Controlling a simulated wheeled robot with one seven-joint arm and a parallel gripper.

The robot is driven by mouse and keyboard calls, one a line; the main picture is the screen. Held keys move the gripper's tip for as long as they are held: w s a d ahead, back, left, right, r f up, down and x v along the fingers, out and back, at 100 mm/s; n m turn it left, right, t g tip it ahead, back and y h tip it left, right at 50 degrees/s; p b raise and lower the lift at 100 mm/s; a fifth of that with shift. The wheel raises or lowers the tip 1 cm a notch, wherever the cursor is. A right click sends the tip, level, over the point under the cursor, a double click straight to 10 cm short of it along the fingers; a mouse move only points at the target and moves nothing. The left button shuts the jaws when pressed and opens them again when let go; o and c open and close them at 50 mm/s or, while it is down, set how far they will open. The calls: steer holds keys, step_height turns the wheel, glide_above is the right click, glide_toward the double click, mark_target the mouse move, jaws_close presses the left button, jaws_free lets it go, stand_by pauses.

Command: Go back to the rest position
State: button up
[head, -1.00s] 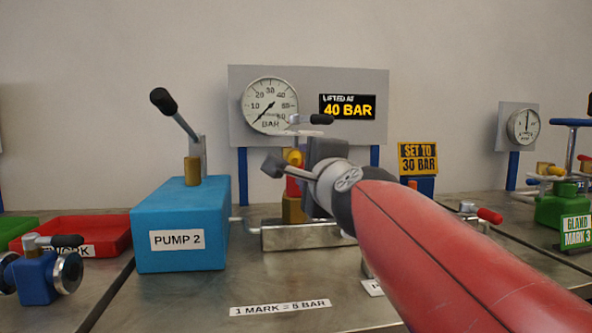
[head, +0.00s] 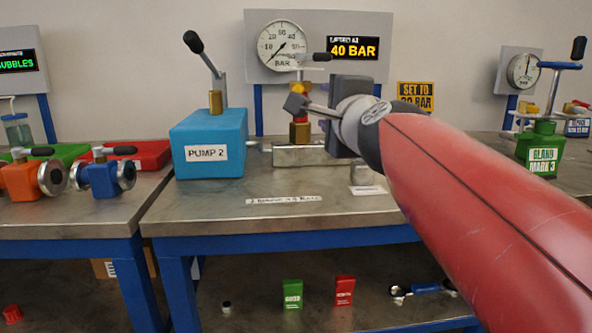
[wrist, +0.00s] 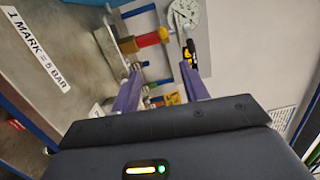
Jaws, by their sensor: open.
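My gripper (head: 298,104) is at the end of my red arm, in front of the Pump 2 test stand in the head view. In the wrist view its two fingers (wrist: 160,82) stand apart with nothing held between them. A valve with a red and brass body (head: 299,130) stands on a metal block just behind my gripper in the head view. In the wrist view the valve (wrist: 145,40) lies beyond the fingertips. My arm and gripper hide part of the stand. I cannot tell the exact gap between gripper and valve.
The blue Pump 2 box (head: 208,145) with its lever stands left of my gripper. A gauge (head: 282,46) is on the panel behind. A green Gland Mark 3 vessel (head: 541,145) stands right. The bench front (head: 290,215) is clear; a lower shelf holds small boxes.

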steer(key=s+d+f+n+g+h, duration=0.1)
steer(key=s+d+f+n+g, duration=0.2)
steer(key=s+f, duration=0.4)
steer(key=s+d+f+n+g+h, duration=0.1)
steer(key=s+d+f+n+g, duration=0.2)
steer(key=f, duration=1.3)
steer(key=s+d+f+n+g+h, duration=0.2)
steer(key=s+d+f+n+g, duration=0.2)
steer(key=s+f+n, duration=0.6)
steer(key=s+f+g, duration=0.2)
steer(key=s, duration=0.1)
steer(key=shift+a, duration=0.1)
